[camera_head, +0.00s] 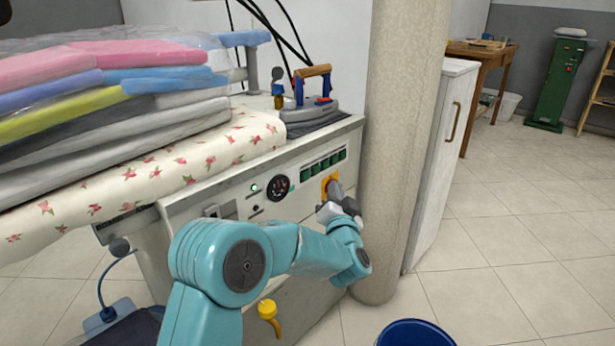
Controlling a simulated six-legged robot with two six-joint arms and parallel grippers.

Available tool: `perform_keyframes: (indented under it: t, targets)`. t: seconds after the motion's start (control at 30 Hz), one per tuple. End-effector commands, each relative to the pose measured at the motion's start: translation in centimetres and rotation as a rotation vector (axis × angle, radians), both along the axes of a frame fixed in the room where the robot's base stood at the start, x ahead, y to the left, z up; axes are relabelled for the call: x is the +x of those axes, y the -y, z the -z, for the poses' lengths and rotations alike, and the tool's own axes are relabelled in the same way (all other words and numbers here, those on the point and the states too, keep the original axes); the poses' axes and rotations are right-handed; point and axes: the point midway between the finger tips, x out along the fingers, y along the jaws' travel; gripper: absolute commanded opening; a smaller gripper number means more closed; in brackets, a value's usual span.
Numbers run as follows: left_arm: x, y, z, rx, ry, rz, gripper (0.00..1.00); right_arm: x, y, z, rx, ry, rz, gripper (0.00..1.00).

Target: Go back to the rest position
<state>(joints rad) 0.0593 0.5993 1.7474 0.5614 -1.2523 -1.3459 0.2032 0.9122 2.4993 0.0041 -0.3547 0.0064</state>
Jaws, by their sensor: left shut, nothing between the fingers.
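My left arm, in teal, reaches in from the bottom of the head view. I cannot tell whether the fingers touch the switch. A small green light (254,188) glows on the panel. My right gripper is not in view.
An iron (312,98) stands on the station's top. Folded, wrapped clothes (110,85) lie on the floral ironing board (150,170). A column (402,130) and white cabinet (440,160) stand right of the panel. A blue bucket (414,333) is below.

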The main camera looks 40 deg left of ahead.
Motion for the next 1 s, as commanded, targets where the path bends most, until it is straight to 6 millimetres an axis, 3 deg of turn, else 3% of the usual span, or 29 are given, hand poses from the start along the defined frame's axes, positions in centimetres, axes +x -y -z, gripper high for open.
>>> perform_keyframes:
  t: [0.4, 0.47, 0.57, 0.77, 0.87, 1.0]
  targets:
    - [0.0, -0.1, 0.0, -0.001, -0.001, -0.001, 0.00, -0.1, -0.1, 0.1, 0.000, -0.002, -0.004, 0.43]
    - [0.0, -0.6, 1.1, -0.002, -0.019, -0.009, 0.00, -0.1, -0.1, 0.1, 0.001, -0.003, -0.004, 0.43]
    - [-0.3, -0.4, 5.7, -0.005, -0.110, 0.003, 0.00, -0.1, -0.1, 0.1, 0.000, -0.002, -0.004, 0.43]
    - [-3.5, 5.1, 20.6, -0.130, -0.423, 0.230, 0.00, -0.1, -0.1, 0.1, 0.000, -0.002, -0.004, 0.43]
    - [-7.0, 8.7, 27.3, -0.300, -0.564, 0.348, 0.00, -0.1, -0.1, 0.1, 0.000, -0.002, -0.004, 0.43]
    - [-14.2, 14.3, 34.8, -0.598, -0.769, 0.458, 0.00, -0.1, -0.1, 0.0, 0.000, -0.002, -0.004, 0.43]
